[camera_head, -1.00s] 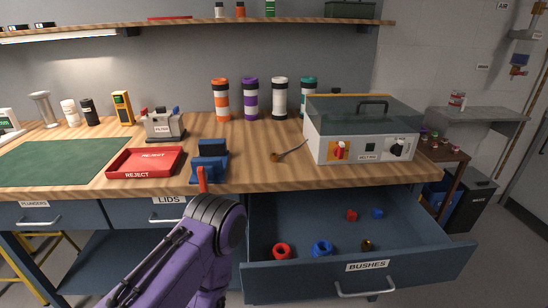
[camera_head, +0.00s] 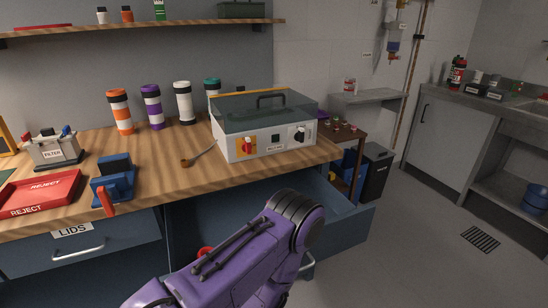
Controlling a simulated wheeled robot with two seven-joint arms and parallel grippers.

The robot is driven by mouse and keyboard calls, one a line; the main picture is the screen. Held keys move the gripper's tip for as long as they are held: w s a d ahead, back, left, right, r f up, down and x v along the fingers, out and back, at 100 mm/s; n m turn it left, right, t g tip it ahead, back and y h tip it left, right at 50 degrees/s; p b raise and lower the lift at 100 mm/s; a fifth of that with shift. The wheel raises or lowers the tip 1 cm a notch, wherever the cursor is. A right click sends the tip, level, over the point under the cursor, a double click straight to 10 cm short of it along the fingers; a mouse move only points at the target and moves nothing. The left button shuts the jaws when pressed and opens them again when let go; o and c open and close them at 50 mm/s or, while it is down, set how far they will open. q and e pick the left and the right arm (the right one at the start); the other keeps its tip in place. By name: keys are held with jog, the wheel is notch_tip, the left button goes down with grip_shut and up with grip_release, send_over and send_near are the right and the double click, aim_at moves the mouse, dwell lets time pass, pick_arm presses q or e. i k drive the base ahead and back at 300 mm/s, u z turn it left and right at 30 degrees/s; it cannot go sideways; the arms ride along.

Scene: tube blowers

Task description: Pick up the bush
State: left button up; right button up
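The open bushes drawer (camera_head: 345,212) is below the bench, largely covered by my purple arm. A bit of a red bush (camera_head: 205,252) shows at the arm's upper left edge, inside the drawer. No other bush can be made out; the arm covers the middle of the drawer and its label. My arm comes up from the bottom of the picture and bends over the drawer front. Neither gripper's fingers show, so I cannot see whether either holds anything.
The grey box with a clear lid (camera_head: 265,130) stands on the bench above the drawer. A blue vise-like device with a red handle (camera_head: 113,182) and a red reject tray (camera_head: 40,192) are at left. A black bin (camera_head: 374,172) stands right of the drawer. The floor at right is clear.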

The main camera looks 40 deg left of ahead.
aim_at(184, 162)
jog(key=z, duration=1.25)
jog(key=k, duration=1.1)
jog(key=u, duration=1.9)
